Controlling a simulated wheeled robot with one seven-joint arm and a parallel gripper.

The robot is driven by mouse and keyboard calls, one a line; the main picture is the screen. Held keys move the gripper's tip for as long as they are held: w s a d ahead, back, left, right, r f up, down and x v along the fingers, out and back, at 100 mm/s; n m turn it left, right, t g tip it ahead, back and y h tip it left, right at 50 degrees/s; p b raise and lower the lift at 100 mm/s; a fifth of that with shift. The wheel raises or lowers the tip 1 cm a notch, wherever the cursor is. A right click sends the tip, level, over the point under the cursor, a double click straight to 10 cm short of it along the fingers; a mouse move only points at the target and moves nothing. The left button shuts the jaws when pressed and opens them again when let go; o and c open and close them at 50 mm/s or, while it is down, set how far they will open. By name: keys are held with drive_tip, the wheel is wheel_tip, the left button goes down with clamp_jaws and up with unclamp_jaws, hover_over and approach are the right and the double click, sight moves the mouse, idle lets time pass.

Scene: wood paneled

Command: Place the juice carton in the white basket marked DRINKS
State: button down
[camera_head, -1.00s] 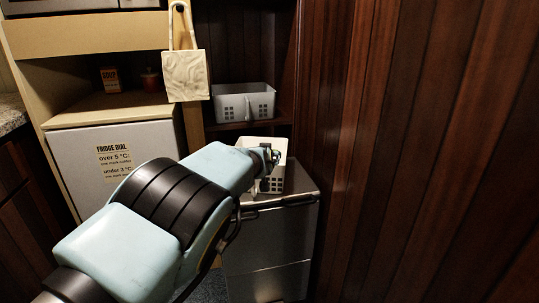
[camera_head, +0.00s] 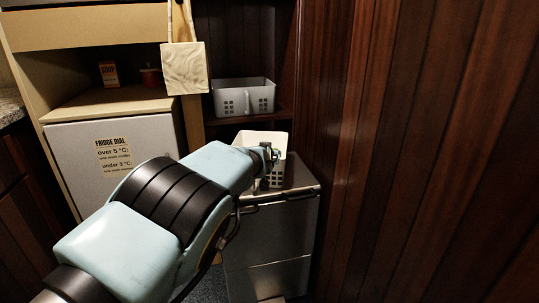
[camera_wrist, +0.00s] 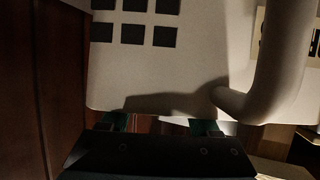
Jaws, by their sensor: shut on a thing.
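My gripper (camera_head: 269,154) is at the near side of a white basket (camera_head: 256,138) on a metal-fronted cabinet. The basket wall (camera_wrist: 190,60) with square holes and a thick handle fills the wrist view just beyond the fingers. A pale label with dark letters is cut off at the right; I cannot read it. The basket's inside is mostly hidden.
A second, greyish basket (camera_head: 243,97) stands on the shelf behind. A fridge (camera_head: 100,160) with a dial notice is at left. A wood-panelled wall (camera_head: 400,150) closes the right side.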

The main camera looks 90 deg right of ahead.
drive_tip(key=shift+f+b, duration=0.45)
drive_tip(key=shift+f, duration=0.1)
drive_tip(key=shift+a+f, duration=0.15)
drive_tip(key=shift+f, duration=0.25)
drive_tip(key=shift+c, duration=0.8)
unclamp_jaws()
drive_tip(key=shift+o, duration=0.6)
drive_tip(key=shift+f, duration=0.1)
drive_tip(key=shift+a, duration=0.15)
drive_tip(key=shift+w+a+r, duration=0.15)
drive_tip(key=shift+a+r, duration=0.15)
drive_tip(key=shift+a, duration=0.05)
drive_tip(key=r+v, duration=0.1)
drive_tip(key=v, duration=1)
drive_tip(key=shift+d+r+b, duration=0.25)
drive_tip(key=shift+r+b, duration=0.05)
drive_tip(key=shift+b, duration=0.15)
drive_tip(key=shift+w, duration=0.1)
